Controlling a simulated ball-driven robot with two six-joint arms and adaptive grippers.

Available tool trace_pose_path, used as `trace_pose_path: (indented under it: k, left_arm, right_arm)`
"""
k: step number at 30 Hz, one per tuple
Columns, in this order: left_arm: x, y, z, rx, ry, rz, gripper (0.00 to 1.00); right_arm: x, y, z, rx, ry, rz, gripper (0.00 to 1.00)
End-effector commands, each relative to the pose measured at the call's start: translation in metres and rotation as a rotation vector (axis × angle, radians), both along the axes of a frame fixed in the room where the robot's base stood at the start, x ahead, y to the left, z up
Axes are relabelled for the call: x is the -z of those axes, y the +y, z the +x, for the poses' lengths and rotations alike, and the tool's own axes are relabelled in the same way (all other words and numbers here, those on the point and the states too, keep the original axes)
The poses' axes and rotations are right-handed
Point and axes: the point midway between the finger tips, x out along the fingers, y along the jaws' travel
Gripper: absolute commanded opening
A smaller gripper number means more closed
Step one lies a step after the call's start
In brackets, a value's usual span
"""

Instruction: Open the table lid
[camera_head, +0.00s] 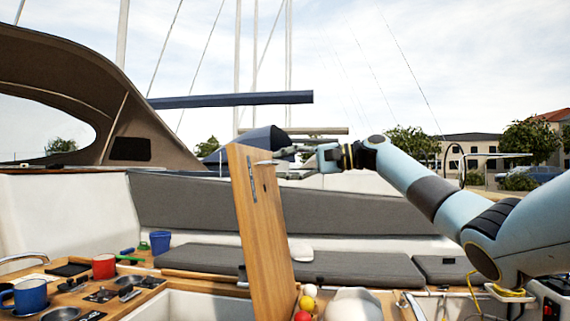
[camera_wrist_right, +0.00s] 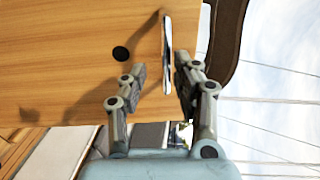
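The table lid (camera_head: 262,235) is a wooden panel standing nearly upright in the middle of the head view, its top leaning slightly left. It fills the upper left of the right wrist view (camera_wrist_right: 75,60), with a round dark hole (camera_wrist_right: 121,54) and a pale metal strip (camera_wrist_right: 167,60) near its edge. My right gripper (camera_head: 278,154) is at the lid's upper right edge. Its two fingers (camera_wrist_right: 162,85) are apart, with the strip between them; a gap shows beside the left finger. Contact with the other finger is unclear. My left gripper is out of view.
Red (camera_head: 104,266) and blue (camera_head: 29,296) mugs and small items lie on the table surface at left. A blue cup (camera_head: 160,242) stands farther back. Coloured balls (camera_head: 308,303) and a white rounded object (camera_head: 354,305) lie right of the lid's foot. Grey bench cushions (camera_head: 345,268) run behind.

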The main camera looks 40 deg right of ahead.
Motion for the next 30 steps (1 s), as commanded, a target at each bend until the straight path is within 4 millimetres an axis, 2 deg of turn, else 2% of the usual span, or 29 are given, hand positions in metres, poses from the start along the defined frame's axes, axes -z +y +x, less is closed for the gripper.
trace_pose_path:
  k: [11, 24, 30]
  left_arm:
    - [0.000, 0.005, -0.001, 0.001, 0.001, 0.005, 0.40]
    - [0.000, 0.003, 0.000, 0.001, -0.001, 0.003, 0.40]
    - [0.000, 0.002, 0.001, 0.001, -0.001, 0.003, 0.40]
  right_arm:
    - [-0.002, -0.006, -0.006, 0.003, -0.003, 0.000, 0.33]
    - [-0.011, -0.064, -0.073, 0.004, 0.002, -0.004, 0.33]
    - [-0.014, -0.077, -0.089, 0.001, 0.000, 0.000, 0.33]
